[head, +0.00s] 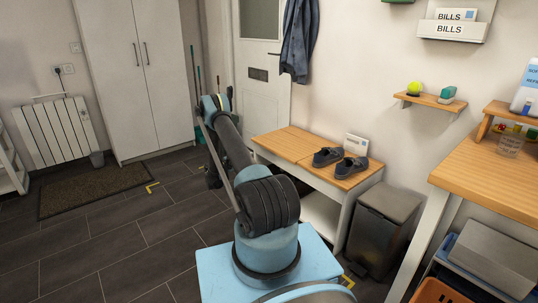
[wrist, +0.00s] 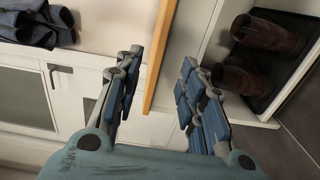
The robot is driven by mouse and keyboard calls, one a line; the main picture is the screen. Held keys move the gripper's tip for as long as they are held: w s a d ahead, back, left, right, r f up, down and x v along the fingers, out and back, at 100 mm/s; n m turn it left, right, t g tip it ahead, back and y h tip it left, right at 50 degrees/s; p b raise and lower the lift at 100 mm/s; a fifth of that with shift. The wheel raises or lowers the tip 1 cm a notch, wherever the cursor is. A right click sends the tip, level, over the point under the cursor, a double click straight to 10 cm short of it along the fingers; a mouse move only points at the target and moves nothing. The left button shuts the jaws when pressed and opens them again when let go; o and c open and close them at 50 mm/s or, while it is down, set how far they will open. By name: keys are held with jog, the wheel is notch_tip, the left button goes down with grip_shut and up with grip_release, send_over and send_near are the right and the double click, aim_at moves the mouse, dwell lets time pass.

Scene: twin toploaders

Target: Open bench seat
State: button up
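The bench has a wooden seat in two panels, a left one (head: 284,143) and a right one (head: 360,179), on a white base (head: 325,207). Both panels lie flat. A pair of dark shoes (head: 338,160) sits on the right panel. In the wrist view, a wooden edge (wrist: 164,45), seemingly the seat's, runs between the fingers of my gripper (wrist: 162,62). The fingers are apart, one on each side of it; I cannot tell whether they touch it. In the head view my arm hides most of the gripper near the bench's left end.
A dark bin (head: 383,228) stands right of the bench, before a wooden table (head: 490,178). A white card (head: 356,144) stands behind the shoes. Brown boots (wrist: 268,34) rest on a dark tray in the wrist view. A doormat (head: 95,191) lies on the open floor at left.

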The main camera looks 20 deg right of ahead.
jog(key=f, duration=0.1)
send_near(271, 150)
jog(key=x, duration=0.9)
jog(key=shift+w+a+f, duration=0.1)
jog(key=shift+w+f, duration=0.05)
jog(key=shift+f, duration=0.05)
grip_shut()
